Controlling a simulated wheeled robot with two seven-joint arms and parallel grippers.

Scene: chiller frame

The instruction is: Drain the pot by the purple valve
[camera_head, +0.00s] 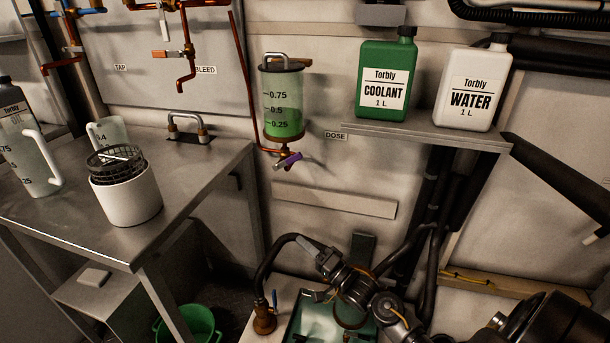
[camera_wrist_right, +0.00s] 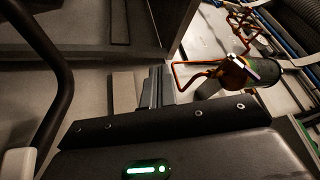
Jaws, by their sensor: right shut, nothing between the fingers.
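The pot (camera_head: 283,100) is a clear cylinder with a dark lid, fixed to the wall at the centre. Green liquid stands in it near the 0.5 mark. The purple valve (camera_head: 288,161) is a small tilted lever on the copper outlet below the pot. The pot also shows sideways in the right wrist view (camera_wrist_right: 238,80). My right gripper (camera_head: 310,246) is shut and empty, below the valve and apart from it. Its fingers (camera_wrist_right: 152,86) show in the right wrist view, well left of the pot. My left gripper is out of view.
A shelf (camera_head: 440,135) at right holds a green coolant jug (camera_head: 386,80) and a white water jug (camera_head: 474,88). A metal table (camera_head: 190,185) at left carries jugs and a white container (camera_head: 128,195). A green bucket (camera_head: 188,326) stands on the floor. Copper pipes (camera_head: 187,50) hang above left.

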